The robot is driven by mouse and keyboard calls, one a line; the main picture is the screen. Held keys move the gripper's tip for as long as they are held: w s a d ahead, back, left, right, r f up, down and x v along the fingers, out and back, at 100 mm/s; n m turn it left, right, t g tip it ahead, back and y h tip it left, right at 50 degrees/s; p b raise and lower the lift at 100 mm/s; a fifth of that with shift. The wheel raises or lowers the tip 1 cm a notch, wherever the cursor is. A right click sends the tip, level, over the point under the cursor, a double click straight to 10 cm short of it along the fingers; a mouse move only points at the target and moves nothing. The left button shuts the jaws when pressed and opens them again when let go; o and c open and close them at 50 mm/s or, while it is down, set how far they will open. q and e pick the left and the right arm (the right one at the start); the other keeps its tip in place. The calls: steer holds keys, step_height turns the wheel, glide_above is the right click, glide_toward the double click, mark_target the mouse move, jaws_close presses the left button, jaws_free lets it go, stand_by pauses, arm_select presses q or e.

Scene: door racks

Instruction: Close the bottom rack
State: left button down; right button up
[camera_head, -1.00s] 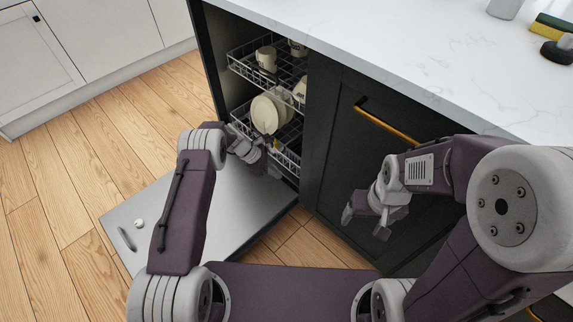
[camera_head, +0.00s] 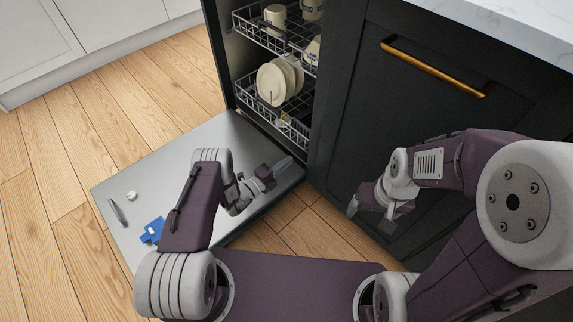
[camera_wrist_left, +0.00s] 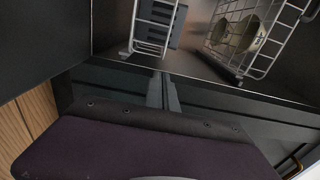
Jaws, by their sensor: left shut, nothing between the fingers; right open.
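The bottom rack (camera_head: 300,130) is a grey wire rack inside the open dishwasher, holding several cream plates (camera_head: 271,84). Its front edge appears near the cabinet opening; how far in it sits is hard to tell. My left gripper (camera_head: 284,168) is shut and empty, low over the open door, just in front of and below the rack. In the left wrist view its fingers (camera_wrist_left: 163,92) point toward wire racking, apparently apart from it. My right gripper (camera_head: 370,212) is open and empty, in front of the dark cabinet to the right.
The dishwasher door (camera_head: 140,175) lies folded down, with a blue item (camera_head: 152,231) and a small white item (camera_head: 131,195) on it. The upper rack (camera_head: 280,40) holds mugs. A dark cabinet with a brass handle (camera_head: 432,68) stands right. Wooden floor is clear at left.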

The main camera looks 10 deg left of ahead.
arm_select(q)
steer(key=b+x, duration=0.5)
steer(key=x, duration=0.5)
arm_select(e)
step_height(320, 180, down, 6)
steer(key=shift+f, duration=0.25)
steer(key=shift+r, duration=0.1)
